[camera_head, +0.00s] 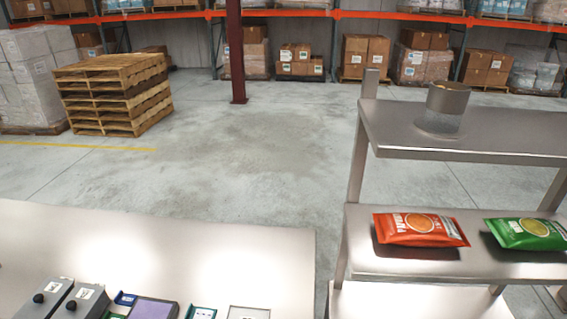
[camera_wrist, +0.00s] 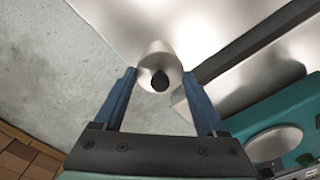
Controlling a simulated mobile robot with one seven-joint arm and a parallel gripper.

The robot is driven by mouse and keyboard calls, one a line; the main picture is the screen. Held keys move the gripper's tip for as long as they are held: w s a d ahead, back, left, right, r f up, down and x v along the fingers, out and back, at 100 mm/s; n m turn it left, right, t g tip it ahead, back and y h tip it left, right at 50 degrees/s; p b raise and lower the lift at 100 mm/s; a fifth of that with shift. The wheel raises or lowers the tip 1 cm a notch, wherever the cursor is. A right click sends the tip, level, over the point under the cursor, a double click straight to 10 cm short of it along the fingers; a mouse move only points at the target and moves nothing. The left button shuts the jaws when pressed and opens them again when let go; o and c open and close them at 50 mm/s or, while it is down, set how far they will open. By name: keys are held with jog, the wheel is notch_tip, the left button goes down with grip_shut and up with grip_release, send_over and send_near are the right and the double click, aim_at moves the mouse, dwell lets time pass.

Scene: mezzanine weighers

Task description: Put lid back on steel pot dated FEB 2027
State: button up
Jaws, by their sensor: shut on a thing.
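A steel pot (camera_head: 445,111) stands upright without a lid on the upper shelf at the right of the head view, with pale contents at its rim. I cannot read a date on it. In the wrist view, my gripper (camera_wrist: 159,74) has its blue fingers on either side of a small round steel piece with a dark spot in its middle, apparently the lid (camera_wrist: 151,52). The gripper is shut on it. My gripper does not show in the head view.
A steel shelf unit (camera_head: 490,135) holds a red packet (camera_head: 420,229) and a green packet (camera_head: 527,233) on its lower shelf. A steel table (camera_head: 160,245) at the left carries grey boxes (camera_head: 72,303) and small trays. A teal device (camera_wrist: 290,110) shows in the wrist view.

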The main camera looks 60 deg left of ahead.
dwell(0.4)
jog(key=o, duration=1.3)
jog(key=shift+r, duration=0.15)
jog(key=shift+r+p, duration=3.4)
jog(key=shift+p, duration=0.35)
jog(key=shift+c, duration=0.3)
grip_shut()
